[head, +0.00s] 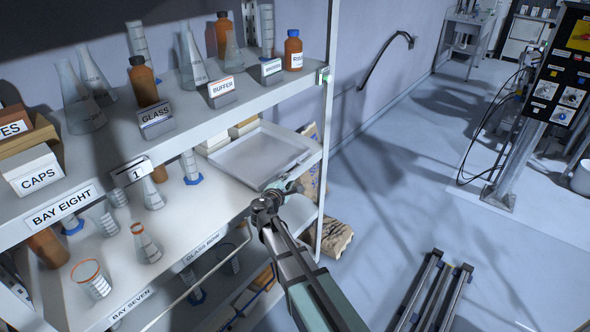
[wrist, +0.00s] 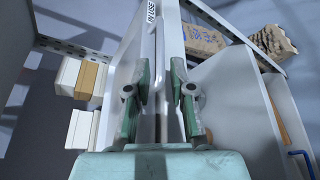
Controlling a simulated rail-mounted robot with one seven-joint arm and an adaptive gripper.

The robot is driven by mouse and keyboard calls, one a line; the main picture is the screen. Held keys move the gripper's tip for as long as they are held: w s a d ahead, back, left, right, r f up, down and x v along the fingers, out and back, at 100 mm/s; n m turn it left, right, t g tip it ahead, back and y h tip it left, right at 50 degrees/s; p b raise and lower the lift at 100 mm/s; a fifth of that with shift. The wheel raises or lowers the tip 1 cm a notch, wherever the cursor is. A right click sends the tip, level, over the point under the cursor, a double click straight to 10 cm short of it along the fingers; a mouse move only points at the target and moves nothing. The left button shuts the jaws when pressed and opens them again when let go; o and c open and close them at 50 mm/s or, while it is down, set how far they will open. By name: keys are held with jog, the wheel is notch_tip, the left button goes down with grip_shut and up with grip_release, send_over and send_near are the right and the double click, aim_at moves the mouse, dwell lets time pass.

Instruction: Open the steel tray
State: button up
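The steel tray (head: 255,158) is a shallow, empty, light grey tray with a raised rim, lying on the middle shelf at its right end. My gripper (head: 281,187) is at the tray's front right corner. In the wrist view the two teal fingers of my gripper (wrist: 162,82) stand on either side of a thin pale wall that looks like the tray's front edge. The fingers are partly closed with a narrow space between them. I cannot tell whether both pads touch the wall. Part of the tray's front edge is hidden by the gripper.
White boxes (head: 213,143) stand behind the tray's left side. Glassware and label holders fill the shelf above (head: 190,115). A shelf post (head: 327,110) rises just right of the tray. Sacks (head: 335,238) lie beyond it.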

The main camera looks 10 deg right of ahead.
aim_at(294, 173)
jog(key=p+x, duration=0.2)
jog(key=x, duration=0.7)
jog(key=shift+p, duration=0.3)
grip_shut()
